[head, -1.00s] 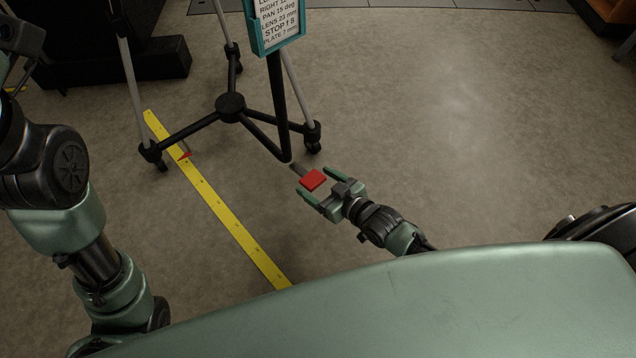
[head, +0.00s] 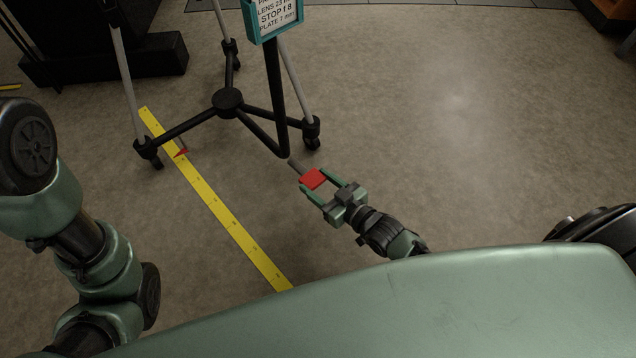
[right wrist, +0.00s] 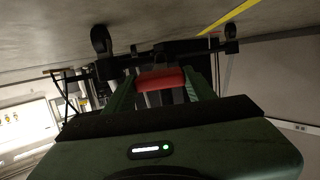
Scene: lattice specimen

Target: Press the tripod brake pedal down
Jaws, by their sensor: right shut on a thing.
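The red brake pedal (head: 313,177) sits at the end of a short grey lever (head: 296,165) at the lower front of the black tripod dolly (head: 229,102). My right gripper (head: 317,181) is shut on the pedal, with its green fingertips on either side of it, low over the floor. In the right wrist view the red pedal (right wrist: 161,78) spans the gap between the two fingers (right wrist: 160,86). Whether the pedal is pressed down cannot be told. My left gripper is out of view; only left arm links show.
A yellow measuring strip (head: 215,200) lies on the floor left of the pedal, with a small red pointer (head: 181,153) over it. A teal-framed sign (head: 273,20) stands on the dolly's post. Dolly casters (head: 312,142) are close by. The floor to the right is clear.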

